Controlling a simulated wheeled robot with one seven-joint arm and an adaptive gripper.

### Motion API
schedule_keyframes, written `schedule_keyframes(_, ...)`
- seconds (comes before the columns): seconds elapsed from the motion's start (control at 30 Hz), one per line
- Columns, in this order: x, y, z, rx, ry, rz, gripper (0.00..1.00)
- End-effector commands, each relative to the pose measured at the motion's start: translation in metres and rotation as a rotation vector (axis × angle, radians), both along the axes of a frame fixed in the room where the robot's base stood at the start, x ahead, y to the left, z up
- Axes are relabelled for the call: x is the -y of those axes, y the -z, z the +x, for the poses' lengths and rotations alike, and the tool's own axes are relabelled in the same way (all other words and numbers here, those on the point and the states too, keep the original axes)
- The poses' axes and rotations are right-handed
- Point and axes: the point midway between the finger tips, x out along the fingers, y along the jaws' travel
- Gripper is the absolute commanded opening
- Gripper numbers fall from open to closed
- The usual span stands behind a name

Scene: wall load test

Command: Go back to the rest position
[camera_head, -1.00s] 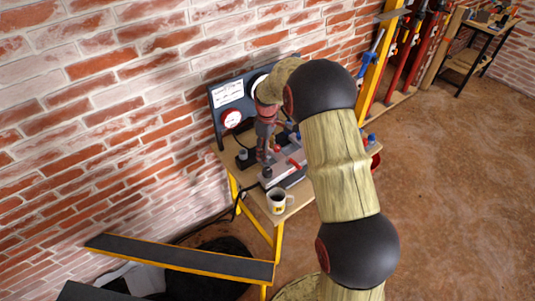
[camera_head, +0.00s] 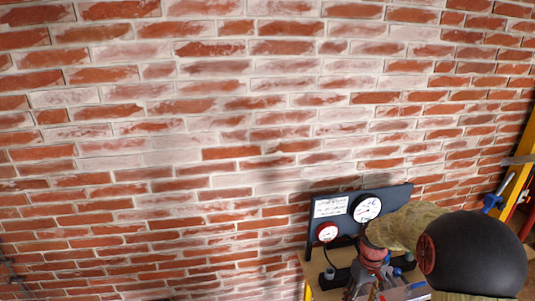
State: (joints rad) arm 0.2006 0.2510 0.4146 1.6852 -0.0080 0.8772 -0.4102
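My arm enters at the lower right in the head view, with a large black joint and tan covered links. My gripper (camera_head: 366,283) hangs from the red wrist at the bottom, over the small table (camera_head: 308,270). Its fingertips are at or past the lower edge, so I cannot tell whether it is open or shut. Behind it stands a dark gauge panel (camera_head: 345,190) with a white label, a large white dial (camera_head: 367,209) and a smaller red-rimmed dial (camera_head: 327,232). Most of the table top is hidden or out of frame.
A brick wall (camera_head: 200,130) fills most of the view and stands right behind the panel. A yellow post (camera_head: 522,155) with a blue clamp (camera_head: 491,201) is at the right edge. The floor is barely visible.

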Motion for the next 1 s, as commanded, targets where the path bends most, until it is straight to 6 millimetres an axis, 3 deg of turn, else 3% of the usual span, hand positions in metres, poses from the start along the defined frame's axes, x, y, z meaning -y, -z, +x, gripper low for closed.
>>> schedule_keyframes(0.3,-0.035,-0.075,-0.079,0.075,0.192,-0.022,0.52)
schedule_keyframes(0.5,-0.058,-0.114,-0.136,0.163,0.271,-0.024,0.52)
schedule_keyframes(0.8,-0.086,-0.148,-0.213,0.334,0.287,-0.005,0.52)
schedule_keyframes(1.0,-0.098,-0.167,-0.243,0.470,0.249,0.015,0.52)
